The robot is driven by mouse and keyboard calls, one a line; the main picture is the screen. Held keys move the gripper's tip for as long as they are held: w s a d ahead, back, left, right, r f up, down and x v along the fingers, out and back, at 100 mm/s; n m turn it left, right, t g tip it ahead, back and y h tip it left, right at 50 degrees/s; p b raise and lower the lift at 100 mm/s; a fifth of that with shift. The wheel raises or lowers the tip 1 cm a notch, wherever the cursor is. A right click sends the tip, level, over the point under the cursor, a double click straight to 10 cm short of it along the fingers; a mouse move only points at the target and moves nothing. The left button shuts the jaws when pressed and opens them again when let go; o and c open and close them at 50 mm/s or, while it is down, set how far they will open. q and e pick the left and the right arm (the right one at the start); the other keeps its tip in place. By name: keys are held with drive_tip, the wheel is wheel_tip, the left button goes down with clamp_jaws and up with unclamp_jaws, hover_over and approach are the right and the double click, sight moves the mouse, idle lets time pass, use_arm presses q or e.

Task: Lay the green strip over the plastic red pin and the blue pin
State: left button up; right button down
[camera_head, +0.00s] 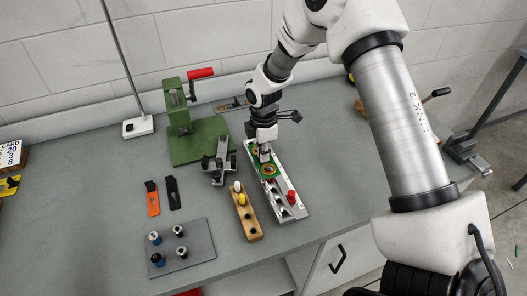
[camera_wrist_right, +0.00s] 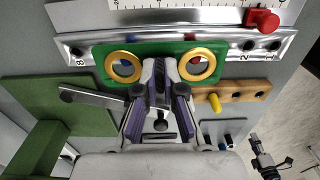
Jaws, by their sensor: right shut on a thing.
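The green strip (camera_head: 264,164), with two gold rings, is held at the silver numbered rail (camera_head: 295,210). My right gripper (camera_head: 264,152) is shut on the strip. In the right wrist view, the strip (camera_wrist_right: 160,52) lies between the gripper fingers (camera_wrist_right: 160,90) and the rail (camera_wrist_right: 78,46). Whether the strip rests on the rail or hovers just above cannot be told. My left gripper is out of view.
A red knob (camera_head: 292,197) sits on the rail's near end. A wooden block with pegs (camera_head: 249,220) stands left of the rail. A green press (camera_head: 190,140), a grey fixture (camera_head: 216,167) and a grey plate with several pegs (camera_head: 190,260) are farther left.

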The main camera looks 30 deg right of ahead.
drive_tip(key=shift+f+b, duration=0.95)
drive_tip(key=shift+f, duration=1.15)
drive_tip(key=c, duration=1.2)
unclamp_jaws()
